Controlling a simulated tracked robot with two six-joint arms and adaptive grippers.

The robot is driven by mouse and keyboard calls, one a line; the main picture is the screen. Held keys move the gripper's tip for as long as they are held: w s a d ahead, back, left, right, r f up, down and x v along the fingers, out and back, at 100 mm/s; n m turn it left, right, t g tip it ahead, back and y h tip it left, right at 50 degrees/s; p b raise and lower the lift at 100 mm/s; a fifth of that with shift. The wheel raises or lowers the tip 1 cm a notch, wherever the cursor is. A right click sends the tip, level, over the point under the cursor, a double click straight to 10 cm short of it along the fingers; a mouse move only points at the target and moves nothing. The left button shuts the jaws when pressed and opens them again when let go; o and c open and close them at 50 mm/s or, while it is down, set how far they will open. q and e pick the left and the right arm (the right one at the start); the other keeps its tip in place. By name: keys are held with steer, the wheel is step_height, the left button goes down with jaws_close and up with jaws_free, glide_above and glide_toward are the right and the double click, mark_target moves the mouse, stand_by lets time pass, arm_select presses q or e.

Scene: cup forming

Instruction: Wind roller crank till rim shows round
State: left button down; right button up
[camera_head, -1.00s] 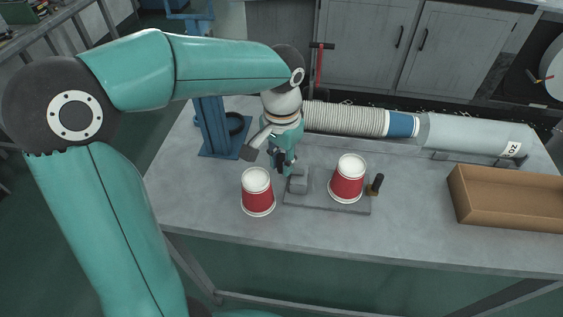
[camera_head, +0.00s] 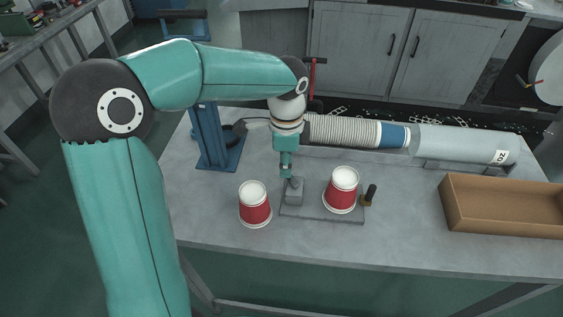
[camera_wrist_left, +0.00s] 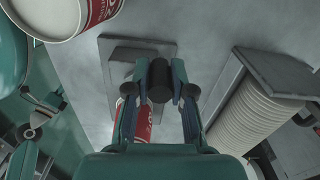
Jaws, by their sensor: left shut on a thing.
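My left gripper (camera_head: 287,176) points down over the left end of a flat grey plate (camera_head: 315,213), beside a small grey block (camera_head: 295,192). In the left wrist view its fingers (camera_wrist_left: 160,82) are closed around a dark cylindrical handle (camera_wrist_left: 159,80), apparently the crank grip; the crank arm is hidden. A red and white paper cup (camera_head: 341,190) stands on the plate. A second similar cup (camera_head: 254,205) stands on the table left of the plate. The state of the cup rim is too small to judge. My right gripper is not in view.
A black knob with a brass base (camera_head: 370,195) is at the plate's right end. A long stack of cups (camera_head: 342,131) lies behind, leading to a grey tube (camera_head: 460,143). A blue stand (camera_head: 213,140) is back left. An open brown box (camera_head: 500,228) is right.

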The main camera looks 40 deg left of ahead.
arm_select(q)
steer(key=m, duration=0.1)
steer(key=w+m+p, duration=0.1)
steer(key=m, duration=0.1)
steer(key=shift+w+d+r+m, duration=0.1)
steer(key=shift+d+m, duration=0.2)
steer(key=shift+w+d+m+p, duration=0.25)
steer(key=shift+m, duration=0.75)
steer(key=shift+w+d+m+p, duration=0.2)
steer(key=shift+d+m, duration=0.05)
steer(key=shift+m, duration=0.75)
steer(key=c, duration=1)
jaws_free()
steer(key=shift+d, duration=0.1)
step_height(320, 180, up, 12)
steer(key=shift+f, duration=0.1)
